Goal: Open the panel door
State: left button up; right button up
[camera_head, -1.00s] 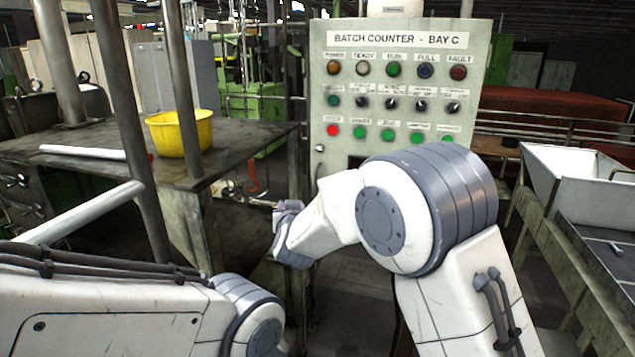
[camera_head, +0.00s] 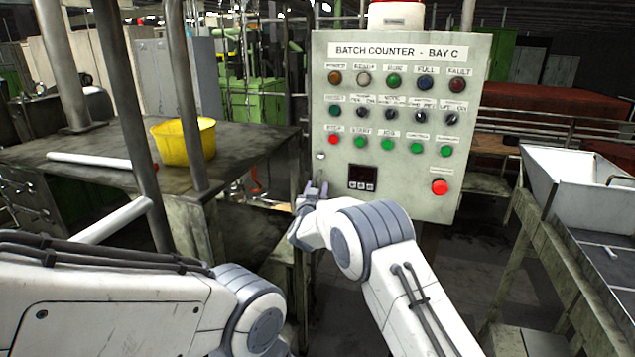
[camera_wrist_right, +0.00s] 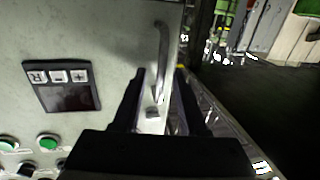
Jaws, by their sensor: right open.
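The panel door is the pale grey-green front (camera_head: 398,190) of the upright box labelled "BATCH COUNTER - BAY C", and it looks shut. My right gripper (camera_head: 315,188) is at the door's lower left edge in the head view. In the right wrist view, the door (camera_wrist_right: 110,45) fills the left half, turned over. A slim bar handle (camera_wrist_right: 163,55) stands by its edge. My right gripper (camera_wrist_right: 160,75) is open, and the handle shows between its fingers; whether they reach around it I cannot tell. My left gripper is out of view.
A red button (camera_head: 439,187), a dark display (camera_head: 362,178) and rows of lamps and knobs sit on the door. A workbench with a yellow bucket (camera_head: 184,142) stands left. A white hopper (camera_head: 585,185) stands right. Posts rise at the left.

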jog(key=shift+w, duration=0.45)
grip_shut()
dwell(1.2)
